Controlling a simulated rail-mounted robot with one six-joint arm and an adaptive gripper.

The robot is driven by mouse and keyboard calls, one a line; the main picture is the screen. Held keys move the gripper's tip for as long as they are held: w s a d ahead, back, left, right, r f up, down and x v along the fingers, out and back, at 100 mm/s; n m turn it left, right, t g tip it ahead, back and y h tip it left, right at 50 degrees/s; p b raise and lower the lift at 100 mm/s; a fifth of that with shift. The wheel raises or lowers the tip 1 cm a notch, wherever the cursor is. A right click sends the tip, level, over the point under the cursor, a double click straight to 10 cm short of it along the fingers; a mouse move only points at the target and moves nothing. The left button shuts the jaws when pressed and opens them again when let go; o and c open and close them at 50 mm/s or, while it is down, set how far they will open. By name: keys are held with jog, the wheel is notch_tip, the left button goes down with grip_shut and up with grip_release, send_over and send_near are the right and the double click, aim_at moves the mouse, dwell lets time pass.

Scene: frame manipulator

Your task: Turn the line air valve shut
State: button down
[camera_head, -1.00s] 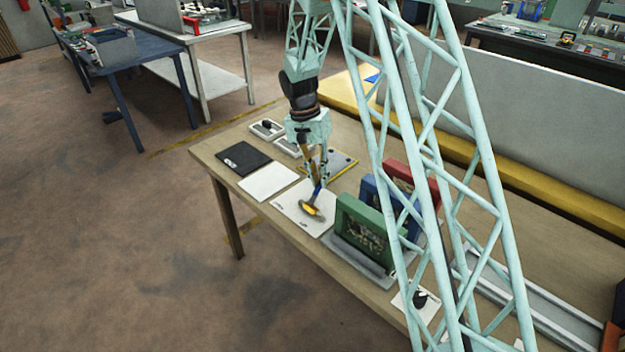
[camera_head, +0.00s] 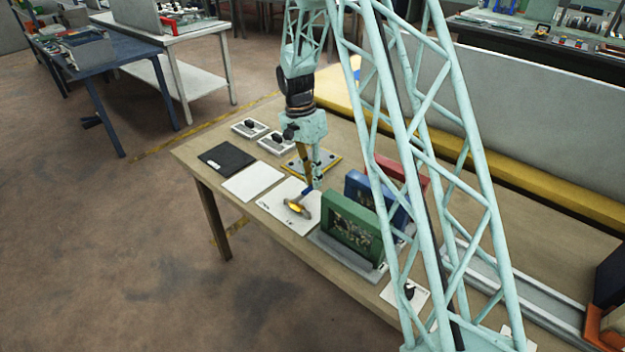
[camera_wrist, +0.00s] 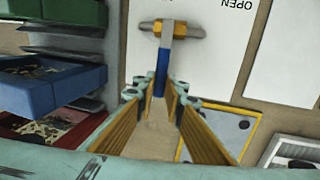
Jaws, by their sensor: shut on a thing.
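The line air valve (camera_head: 296,208) has a brass-yellow body with grey ends on a white plate (camera_head: 272,205). Its blue lever (camera_head: 307,191) points up and right in the head view. In the wrist view the valve body (camera_wrist: 182,29) lies near the top and the lever (camera_wrist: 160,78) runs down from it, roughly square across the body. My gripper (camera_head: 316,182) points down over the table and is shut on the lever's free end; its fingertips (camera_wrist: 162,92) flank it in the wrist view. An upside-down word OPEN shows on the plate right of the valve.
A green-framed panel (camera_head: 352,228) stands close right of the valve, with blue (camera_head: 377,198) and red (camera_head: 402,180) ones behind. A yellow-edged plate (camera_head: 322,163) lies behind my gripper. A blank white sheet (camera_head: 252,181) and a black pad (camera_head: 226,158) lie to the left.

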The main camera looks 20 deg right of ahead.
jog(key=shift+s, duration=0.1)
jog(key=c, duration=2.7)
grip_release()
jog(key=shift+w+a+r, duration=0.15)
jog(key=shift+w+r, duration=0.2)
jog(key=shift+r, duration=1.6)
jog(key=shift+w+a+r, duration=0.2)
jog(key=shift+w+r, duration=0.2)
jog(key=shift+r, duration=1.6)
jog(key=shift+w+a+r, duration=0.15)
jog(key=shift+w+r, duration=0.2)
jog(key=shift+r, duration=1.6)
jog(key=shift+r, duration=0.1)
